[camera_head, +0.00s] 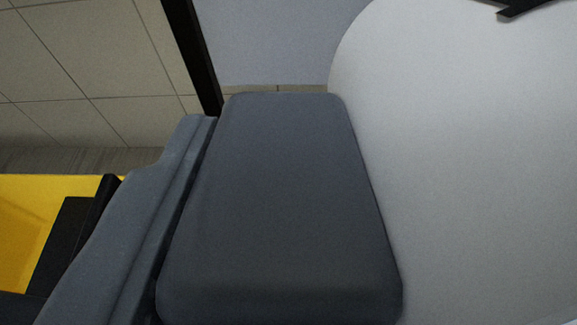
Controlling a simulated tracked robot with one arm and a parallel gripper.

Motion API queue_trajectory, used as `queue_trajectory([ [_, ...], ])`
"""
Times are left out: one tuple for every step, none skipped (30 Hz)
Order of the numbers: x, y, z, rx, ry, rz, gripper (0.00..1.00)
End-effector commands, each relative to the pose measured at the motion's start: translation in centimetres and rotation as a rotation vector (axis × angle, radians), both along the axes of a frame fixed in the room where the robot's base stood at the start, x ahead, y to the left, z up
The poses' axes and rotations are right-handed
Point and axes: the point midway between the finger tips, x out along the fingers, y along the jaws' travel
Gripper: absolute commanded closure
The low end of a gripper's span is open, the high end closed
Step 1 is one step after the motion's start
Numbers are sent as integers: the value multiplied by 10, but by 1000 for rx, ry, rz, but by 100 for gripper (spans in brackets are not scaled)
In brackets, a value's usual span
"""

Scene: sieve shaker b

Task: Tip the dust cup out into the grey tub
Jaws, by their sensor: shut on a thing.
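My gripper (285,205) shows as a dark grey, rounded finger that fills the middle of the view. A large, smooth, pale grey curved surface (470,170) fills the right side, right against the finger. It looks like the side of the dust cup, held very close to the camera. My gripper is shut on it. The other fingertip, the cup's mouth and its contents are hidden, so I cannot tell how far it is tilted. I cannot make out the grey tub in this view.
A yellow thing (25,225) with black parts (65,245) is at the lower left. A black post (193,55) slants at the top, beside a plain blue-grey panel (270,40). A beige tiled surface (75,60) is at the upper left. A small black piece shows at the top right.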

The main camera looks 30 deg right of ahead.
Motion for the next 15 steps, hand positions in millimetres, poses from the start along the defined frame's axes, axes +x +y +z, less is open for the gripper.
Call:
queue_trajectory([
  [1,0,5,14,26,0,95],
  [1,0,5,24,44,0,95],
  [1,0,5,36,66,0,95],
  [1,0,5,46,84,1,95],
  [1,0,5,54,99,0,95],
  [1,0,6,65,122,1,95],
  [1,0,7,75,139,2,95],
  [1,0,8,83,154,1,95],
  [2,0,8,95,175,2,95],
  [2,0,8,104,192,2,95],
  [2,0,9,111,206,3,95],
  [2,0,9,123,229,3,95],
  [1,1,10,132,246,2,95],
  [1,1,10,140,260,3,95],
  [1,1,10,152,282,2,95],
])
